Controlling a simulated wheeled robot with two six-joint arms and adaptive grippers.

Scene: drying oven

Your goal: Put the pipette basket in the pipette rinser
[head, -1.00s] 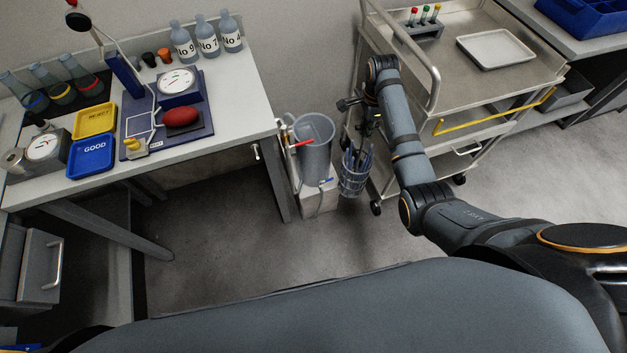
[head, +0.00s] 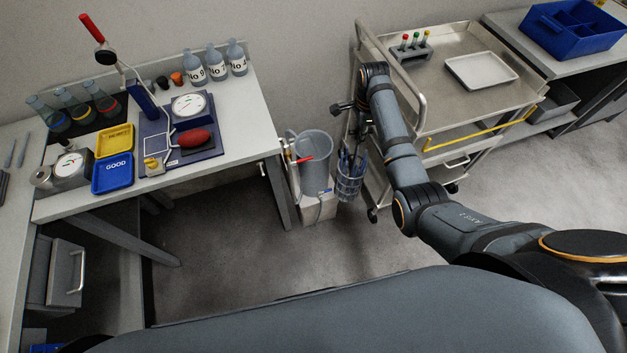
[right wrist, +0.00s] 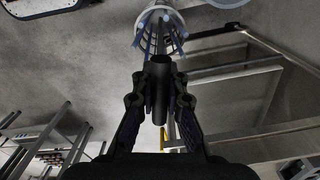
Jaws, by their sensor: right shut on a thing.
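The pipette basket (head: 349,184) is a blue-grey cage with several pipettes in it. It hangs upright from my right gripper (head: 362,122), just right of the pipette rinser. In the right wrist view, my right gripper (right wrist: 160,90) is shut on the basket's dark handle, and the basket (right wrist: 160,30) shows beyond the fingers. The pipette rinser (head: 314,165) is a grey open-topped cylinder on a white stand (head: 320,208), with a red-handled tap in front. The basket's top is below the rinser's rim in the head view. My left gripper is not in view.
The steel trolley (head: 418,110) stands close on the right of the basket, with a white tray (head: 482,70) and a tube rack on top. The lab bench (head: 255,125) stands close on the left of the rinser. The floor in front is clear.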

